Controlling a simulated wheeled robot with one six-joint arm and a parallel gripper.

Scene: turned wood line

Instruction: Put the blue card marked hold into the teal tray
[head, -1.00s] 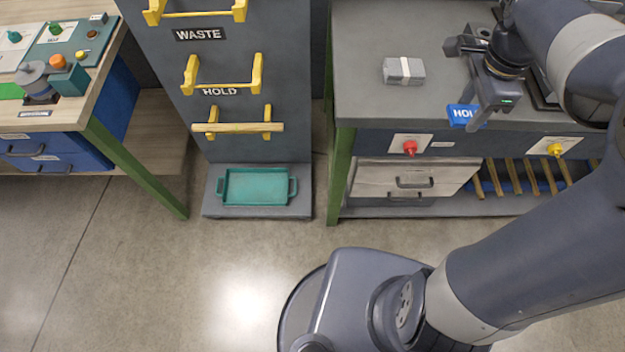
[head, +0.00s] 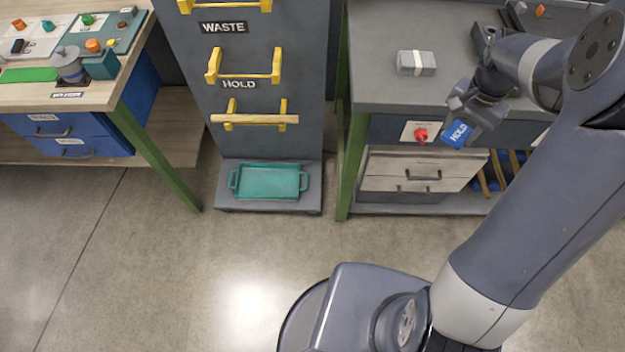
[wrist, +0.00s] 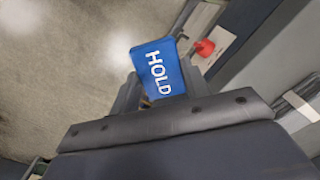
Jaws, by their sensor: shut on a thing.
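The blue card (head: 458,133) marked HOLD is in my gripper (head: 470,118), off the bench top and in front of the bench's front edge. In the wrist view the card (wrist: 158,72) sits tilted between the jaws, its white lettering facing the camera. My gripper is shut on it. The teal tray (head: 270,181) lies empty on the low grey base of the rack, to the left of and below my gripper, well apart from it.
The rack (head: 262,146) has yellow brackets, labels WASTE and HOLD, and a wooden rod (head: 252,119) above the tray. A wrapped grey block (head: 416,62) lies on the grey bench (head: 380,90). A red knob (head: 421,135) is beside the card. Floor in front is clear.

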